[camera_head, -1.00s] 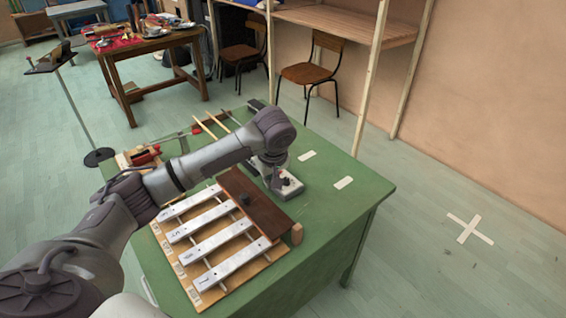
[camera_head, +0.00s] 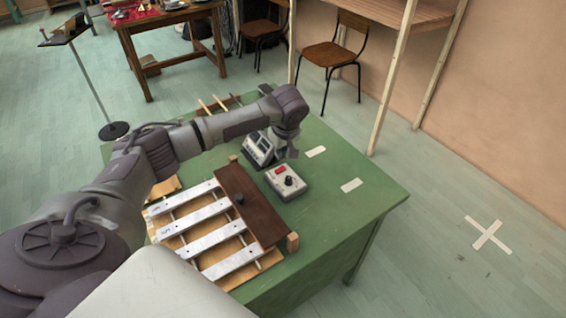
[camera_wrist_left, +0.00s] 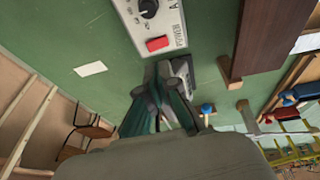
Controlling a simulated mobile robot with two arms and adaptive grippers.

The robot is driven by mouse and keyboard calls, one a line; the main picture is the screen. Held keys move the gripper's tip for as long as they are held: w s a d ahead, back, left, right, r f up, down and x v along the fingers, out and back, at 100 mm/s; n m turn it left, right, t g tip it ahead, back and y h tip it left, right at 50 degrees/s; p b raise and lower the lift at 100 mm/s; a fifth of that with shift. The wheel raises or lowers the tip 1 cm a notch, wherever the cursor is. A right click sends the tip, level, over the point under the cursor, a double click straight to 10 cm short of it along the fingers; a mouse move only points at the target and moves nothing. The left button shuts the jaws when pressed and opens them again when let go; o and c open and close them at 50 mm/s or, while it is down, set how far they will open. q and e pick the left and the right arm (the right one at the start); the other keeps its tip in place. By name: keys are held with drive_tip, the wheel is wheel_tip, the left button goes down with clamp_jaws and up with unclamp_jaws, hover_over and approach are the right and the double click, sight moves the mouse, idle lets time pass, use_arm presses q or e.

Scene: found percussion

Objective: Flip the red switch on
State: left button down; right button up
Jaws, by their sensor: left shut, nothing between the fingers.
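The red switch (camera_head: 281,170) is on a small light-grey box (camera_head: 291,189) with a black knob, lying on the green table. In the left wrist view, the red switch (camera_wrist_left: 157,43) sits beside the word POWER, near the box's end, with the dial above it. Whether it is on or off I cannot tell. My left gripper (camera_head: 290,152) is just beyond the box in the head view, apart from the switch. In the wrist view, its fingers (camera_wrist_left: 160,95) are shut and empty, below the switch. My right gripper is not in view.
A metal-bar xylophone (camera_head: 213,237) and a dark brown board (camera_head: 249,204) lie left of the box. Another grey device (camera_head: 258,148) stands behind it. White tape marks (camera_head: 351,185) lie on clear table to the right.

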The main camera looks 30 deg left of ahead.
sight(284, 170)
use_arm(q)
drive_tip(key=x, duration=0.3)
drive_tip(key=d+x, duration=0.1)
drive_tip(key=x, duration=0.1)
drive_tip(key=shift+w+f, duration=0.15)
drive_tip(key=shift+f, duration=0.2)
drive_tip(key=shift+w+f, duration=0.1)
drive_tip(key=shift+f, duration=0.35)
drive_tip(key=shift+w+r+p, duration=0.1)
drive_tip(key=shift+r+p, duration=0.05)
drive_tip(key=shift+p, duration=0.35)
drive_tip(key=p, duration=0.2)
drive_tip(key=shift+w+d+r+p, duration=0.1)
drive_tip(key=shift+w+p, duration=0.2)
drive_tip(key=shift+p, duration=0.05)
drive_tip(key=shift+s+d+f+g+y+p, duration=0.1)
drive_tip(key=shift+f+g+y+p, duration=0.25)
drive_tip(key=shift+f+g, duration=0.45)
drive_tip(key=shift+d+g+b, duration=0.1)
drive_tip(key=shift+g+b, duration=0.2)
drive_tip(key=shift+b, duration=0.05)
drive_tip(key=shift+d+p, duration=0.1)
drive_tip(key=shift+p, duration=0.35)
drive_tip(key=shift+f, duration=0.1)
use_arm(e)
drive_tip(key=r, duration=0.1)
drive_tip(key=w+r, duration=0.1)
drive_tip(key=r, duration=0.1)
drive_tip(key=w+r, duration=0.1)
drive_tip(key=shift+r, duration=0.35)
